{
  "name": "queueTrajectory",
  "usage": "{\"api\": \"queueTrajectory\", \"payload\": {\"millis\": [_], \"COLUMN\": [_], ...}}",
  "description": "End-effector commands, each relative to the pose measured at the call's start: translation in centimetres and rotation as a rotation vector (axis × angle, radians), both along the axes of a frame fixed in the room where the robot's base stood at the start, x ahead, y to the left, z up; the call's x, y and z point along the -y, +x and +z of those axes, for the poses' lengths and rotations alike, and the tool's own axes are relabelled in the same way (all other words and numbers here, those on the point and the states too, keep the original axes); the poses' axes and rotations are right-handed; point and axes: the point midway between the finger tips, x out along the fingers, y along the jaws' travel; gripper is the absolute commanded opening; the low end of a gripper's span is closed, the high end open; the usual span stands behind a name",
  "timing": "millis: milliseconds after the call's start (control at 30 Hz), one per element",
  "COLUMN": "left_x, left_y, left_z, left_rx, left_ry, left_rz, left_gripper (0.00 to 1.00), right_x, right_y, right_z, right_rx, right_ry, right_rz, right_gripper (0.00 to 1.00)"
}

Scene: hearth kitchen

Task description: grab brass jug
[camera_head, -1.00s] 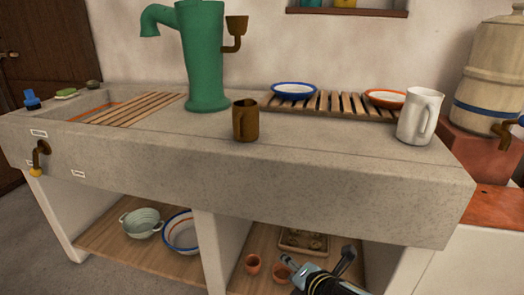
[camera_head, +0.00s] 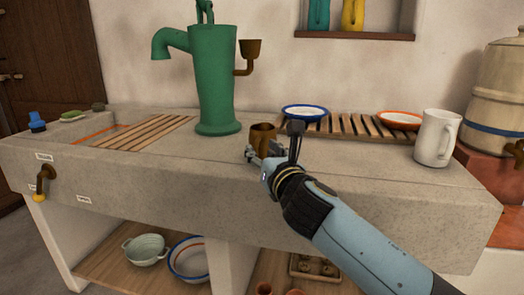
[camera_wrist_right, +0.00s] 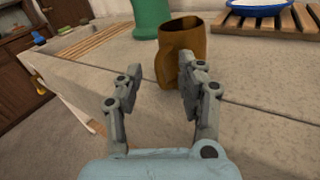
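The brass jug (camera_head: 262,134) stands upright on the stone counter, in front of the green pump. In the head view my right gripper (camera_head: 270,151) hides its lower part. In the right wrist view the jug (camera_wrist_right: 183,48) is brown, open-topped and just beyond the fingertips, ahead and to the right. My right gripper (camera_wrist_right: 155,90) is open, with nothing between its fingers. The right finger overlaps the jug's lower edge in that view; I cannot tell whether they touch. My left gripper is not in view.
The green pump (camera_head: 214,80) stands behind the jug. A blue-rimmed dish (camera_head: 304,111) and an orange-rimmed dish (camera_head: 399,119) sit on the slatted rack (camera_head: 345,125). A white pitcher (camera_head: 436,138) stands at right. The counter between jug and pitcher is clear.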

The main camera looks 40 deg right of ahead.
Motion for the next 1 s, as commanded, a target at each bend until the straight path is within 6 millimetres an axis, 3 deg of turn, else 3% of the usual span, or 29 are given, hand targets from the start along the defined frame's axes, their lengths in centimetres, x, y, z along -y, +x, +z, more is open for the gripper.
{"api": "queueTrajectory", "payload": {"millis": [167, 433, 733, 1000], "left_x": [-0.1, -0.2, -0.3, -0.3], "left_y": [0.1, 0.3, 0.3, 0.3], "left_z": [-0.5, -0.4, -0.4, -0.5], "left_rx": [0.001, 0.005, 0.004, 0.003], "left_ry": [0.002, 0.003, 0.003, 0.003], "left_rz": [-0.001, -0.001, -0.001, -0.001], "left_gripper": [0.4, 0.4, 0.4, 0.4], "right_x": [0.6, 0.7, 0.7, 0.7], "right_y": [2.4, 2.8, 2.7, 2.7], "right_z": [-0.2, -0.2, -0.2, -0.2], "right_rx": [0.0, -0.001, -0.001, 0.0], "right_ry": [0.0, 0.0, 0.001, 0.001], "right_rz": [0.0, 0.001, 0.001, 0.001], "right_gripper": [0.39, 0.39, 0.01, 0.0]}}
